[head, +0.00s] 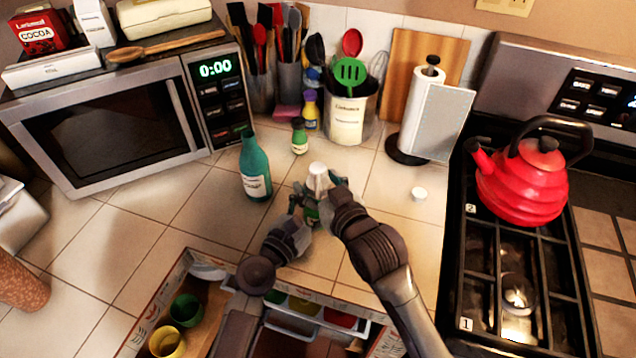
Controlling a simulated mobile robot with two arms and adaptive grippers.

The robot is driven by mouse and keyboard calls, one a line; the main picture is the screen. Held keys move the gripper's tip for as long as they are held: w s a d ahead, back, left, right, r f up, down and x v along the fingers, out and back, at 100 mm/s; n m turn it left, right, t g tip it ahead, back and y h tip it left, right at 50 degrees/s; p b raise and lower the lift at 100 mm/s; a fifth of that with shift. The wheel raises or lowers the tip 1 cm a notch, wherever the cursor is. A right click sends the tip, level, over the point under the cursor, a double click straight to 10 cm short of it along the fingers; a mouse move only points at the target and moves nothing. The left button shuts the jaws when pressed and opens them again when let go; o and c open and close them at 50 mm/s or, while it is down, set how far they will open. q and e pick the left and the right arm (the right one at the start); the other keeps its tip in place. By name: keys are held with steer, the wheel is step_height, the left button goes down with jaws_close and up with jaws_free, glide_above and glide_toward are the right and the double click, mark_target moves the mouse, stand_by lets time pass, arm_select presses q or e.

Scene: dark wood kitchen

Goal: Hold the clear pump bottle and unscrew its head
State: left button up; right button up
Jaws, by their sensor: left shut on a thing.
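A small bottle (312,216) stands on the tiled counter in the middle of the head view, mostly hidden by my grippers. A patch of green shows low on it, and a white top part (317,175) shows above. I cannot make out a pump spout or clear walls. My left gripper (304,203) is shut on the bottle's body from the left. My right gripper (332,183) is at the white top from the right. Its fingers are partly hidden by its own wrist, so I cannot tell whether it grips the top.
A teal bottle (254,168) stands to the left, and a small green bottle (299,136) behind. A white cap (419,193) lies to the right. A paper towel holder (424,115) and a stove with a red kettle (521,180) are farther right. An open drawer (150,312) is in front.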

steer(key=shift+v, duration=3.05)
arm_select(q)
steer(key=o, duration=1.3)
steer(key=shift+o, duration=0.2)
steer(key=shift+s+a, duration=0.3)
steer(key=shift+s, duration=0.15)
steer(key=v, duration=1.1)
